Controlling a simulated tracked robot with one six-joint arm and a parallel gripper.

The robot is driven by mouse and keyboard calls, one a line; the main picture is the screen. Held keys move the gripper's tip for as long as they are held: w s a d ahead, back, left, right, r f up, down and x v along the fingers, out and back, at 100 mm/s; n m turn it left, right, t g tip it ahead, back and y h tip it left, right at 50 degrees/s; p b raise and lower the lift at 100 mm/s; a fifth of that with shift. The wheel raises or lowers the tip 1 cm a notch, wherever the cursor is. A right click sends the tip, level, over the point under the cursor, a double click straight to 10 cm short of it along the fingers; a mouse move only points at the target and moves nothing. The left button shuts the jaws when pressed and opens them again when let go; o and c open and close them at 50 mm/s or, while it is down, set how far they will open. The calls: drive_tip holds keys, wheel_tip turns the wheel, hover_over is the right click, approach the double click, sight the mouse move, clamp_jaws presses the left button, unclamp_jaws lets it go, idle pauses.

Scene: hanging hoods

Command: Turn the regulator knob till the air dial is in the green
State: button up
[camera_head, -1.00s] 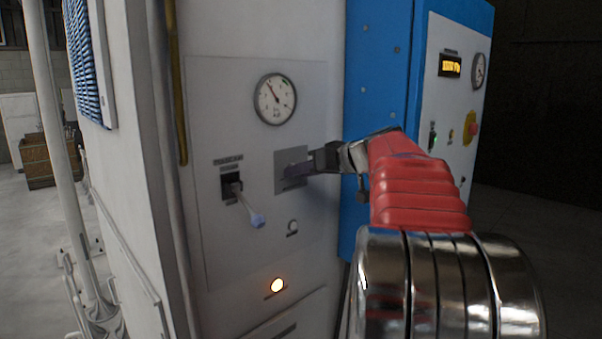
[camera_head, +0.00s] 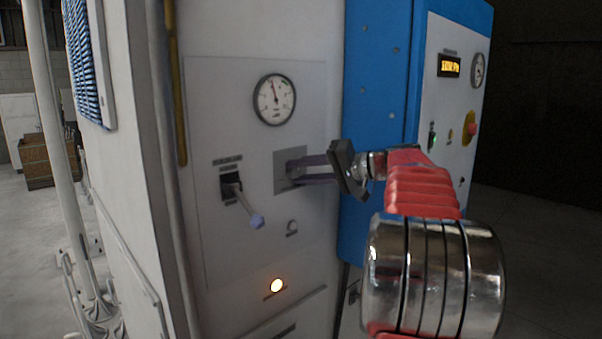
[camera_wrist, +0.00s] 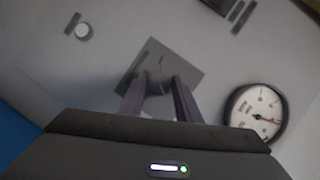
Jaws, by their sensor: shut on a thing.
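The regulator knob (camera_wrist: 157,85) is a small grey knob on a darker square plate (camera_wrist: 188,63), seen in the wrist view. My gripper (camera_wrist: 159,79) is shut on it, one purple-grey finger on each side. In the head view my gripper (camera_head: 291,172) reaches the plate from the right, and its fingers hide the knob. The round white air dial (camera_head: 274,99) is above the plate. Its needle points up and slightly left, and a small green mark shows at the dial's upper right, clear of the needle. The dial also shows in the wrist view (camera_wrist: 257,114).
A lever (camera_head: 241,199) with a bluish tip sticks out left of the plate. A blue cabinet (camera_head: 376,120) stands close on the right.

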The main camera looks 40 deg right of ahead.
drive_tip(key=m, duration=0.2)
drive_tip(key=m+t+y, duration=0.1)
drive_tip(key=shift+d+f+m, duration=0.2)
drive_tip(key=shift+m, duration=0.2)
drive_tip(key=shift+y, duration=0.3)
drive_tip(key=o, duration=1.1)
drive_tip(key=shift+c, duration=0.2)
drive_tip(key=v, duration=1.3)
drive_tip(key=shift+s+f, duration=0.15)
drive_tip(key=shift+s, duration=0.3)
drive_tip(key=shift+d, duration=0.1)
